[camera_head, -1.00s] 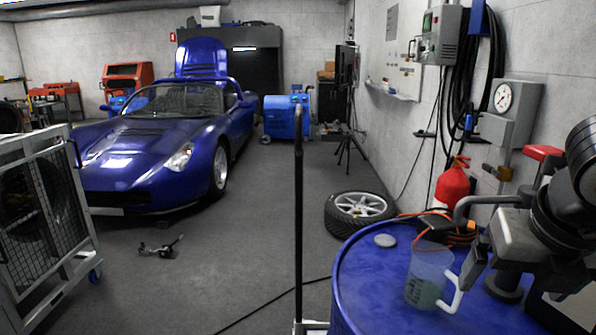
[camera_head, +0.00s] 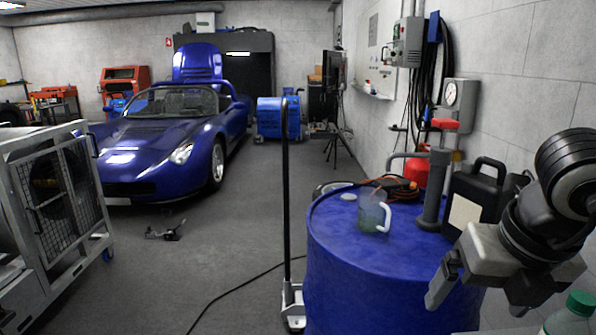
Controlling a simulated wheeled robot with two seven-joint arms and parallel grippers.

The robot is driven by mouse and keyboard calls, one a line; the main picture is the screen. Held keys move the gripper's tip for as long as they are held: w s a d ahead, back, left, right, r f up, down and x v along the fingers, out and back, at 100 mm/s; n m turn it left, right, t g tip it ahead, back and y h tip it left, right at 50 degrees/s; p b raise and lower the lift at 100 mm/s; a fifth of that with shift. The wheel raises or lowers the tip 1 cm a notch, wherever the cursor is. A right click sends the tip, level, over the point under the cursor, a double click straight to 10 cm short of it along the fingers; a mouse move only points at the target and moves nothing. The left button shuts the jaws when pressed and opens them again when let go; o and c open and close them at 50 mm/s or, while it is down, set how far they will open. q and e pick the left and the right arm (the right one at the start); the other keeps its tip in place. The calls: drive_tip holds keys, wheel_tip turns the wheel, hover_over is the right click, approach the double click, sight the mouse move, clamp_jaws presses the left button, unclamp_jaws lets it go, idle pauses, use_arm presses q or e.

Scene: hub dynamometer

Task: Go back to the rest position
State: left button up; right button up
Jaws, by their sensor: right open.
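My right gripper (camera_head: 478,297) is at the lower right, in front of the blue drum (camera_head: 345,262). It is open, its fingers apart with nothing seen between them. A clear measuring jug (camera_head: 371,213) with a white handle stands upright on the drum top, apart from the gripper and farther off. My left gripper is out of view.
A grey hand pump (camera_head: 434,190) with a red top rises from the drum. A green-capped bottle (camera_head: 570,316) stands at the lower right.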

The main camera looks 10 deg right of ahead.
drive_tip(key=s+a+f+n+g+y, duration=0.25)
drive_tip(key=a+y, duration=0.25)
drive_tip(key=a, duration=0.4)
drive_tip(key=s+a+f+n+g+y, duration=0.1)
drive_tip(key=s+a+n+g+y, duration=0.2)
drive_tip(key=a+y, duration=0.45)
drive_tip(key=a+r+m+y, duration=0.4)
drive_tip(key=a+r+y, duration=0.1)
drive_tip(key=a+y, duration=0.1)
drive_tip(key=w+d+f+m+t+h, duration=0.45)
drive_tip(key=w+f+m+t, duration=0.2)
drive_tip(key=m+t, duration=0.5)
drive_tip(key=w+d+f+m+t+h, duration=0.3)
drive_tip(key=w+f+m+t+h, duration=0.35)
drive_tip(key=m, duration=0.75)
drive_tip(key=s+d+f+m+g+h, duration=0.1)
drive_tip(key=s+f+m+g+h, duration=0.1)
drive_tip(key=s+f, duration=0.4)
drive_tip(key=s+d+f+m+g+h, duration=0.2)
drive_tip(key=s+f, duration=0.5)
drive_tip(key=f, duration=0.8)
drive_tip(key=m+g, duration=0.1)
drive_tip(key=m, duration=0.1)
drive_tip(key=shift+d+f+m+g, duration=0.25)
drive_tip(key=shift+f+m+g, duration=0.05)
drive_tip(key=shift+m+g, duration=0.1)
drive_tip(key=shift+h, duration=0.25)
